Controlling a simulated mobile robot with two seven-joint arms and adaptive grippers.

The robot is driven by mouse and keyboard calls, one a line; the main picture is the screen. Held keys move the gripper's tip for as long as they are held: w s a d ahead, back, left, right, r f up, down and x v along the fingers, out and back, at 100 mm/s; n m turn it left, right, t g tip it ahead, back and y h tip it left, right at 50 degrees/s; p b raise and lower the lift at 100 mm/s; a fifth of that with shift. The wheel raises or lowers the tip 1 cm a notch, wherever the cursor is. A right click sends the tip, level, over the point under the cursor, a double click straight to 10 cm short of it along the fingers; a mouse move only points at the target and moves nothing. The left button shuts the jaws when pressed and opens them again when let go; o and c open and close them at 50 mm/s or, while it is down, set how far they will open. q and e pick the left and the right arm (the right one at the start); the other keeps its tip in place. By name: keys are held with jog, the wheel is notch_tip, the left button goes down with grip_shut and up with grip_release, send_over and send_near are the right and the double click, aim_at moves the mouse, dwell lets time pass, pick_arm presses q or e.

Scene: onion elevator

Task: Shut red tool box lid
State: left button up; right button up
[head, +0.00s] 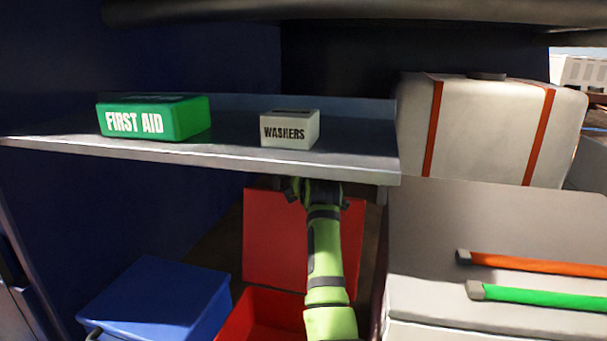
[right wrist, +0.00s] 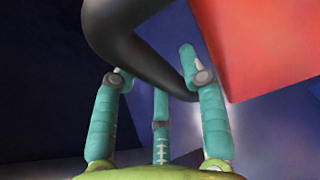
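The red tool box (head: 262,312) sits low under the shelf in the head view. Its red lid (head: 272,240) stands open, upright behind the box, and part of it is hidden by my right arm. My right gripper (head: 312,190) is at the lid's top edge, just below the shelf; its fingers are hard to make out there. In the right wrist view the right gripper (right wrist: 155,75) has its fingers spread, with a red panel (right wrist: 265,45), apparently the lid, at the upper right. My left gripper is not in view.
The grey shelf (head: 230,155) overhangs the box, bearing a green first aid box (head: 155,118) and a washers box (head: 290,129). A blue box (head: 155,300) stands left; a grey case (head: 430,285) stands right. A dark curved bar (right wrist: 125,30) passes close to the fingers.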

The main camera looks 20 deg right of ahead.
jog(key=c, duration=0.7)
grip_shut()
pick_arm(q)
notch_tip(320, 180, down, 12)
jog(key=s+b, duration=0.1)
jog(key=b, duration=1)
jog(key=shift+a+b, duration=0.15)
jog(key=shift+b, duration=0.25)
pick_arm(e)
jog(key=s+a+f+n+t+h, duration=0.1)
jog(key=s+a+f+n+t, duration=0.1)
jog(key=s+a+t, duration=0.4)
jog(key=s+a+n, duration=0.1)
jog(key=s+a, duration=0.4)
jog(key=s, duration=0.4)
jog(key=shift+a, duration=0.2)
jog(key=shift+s+f, duration=0.1)
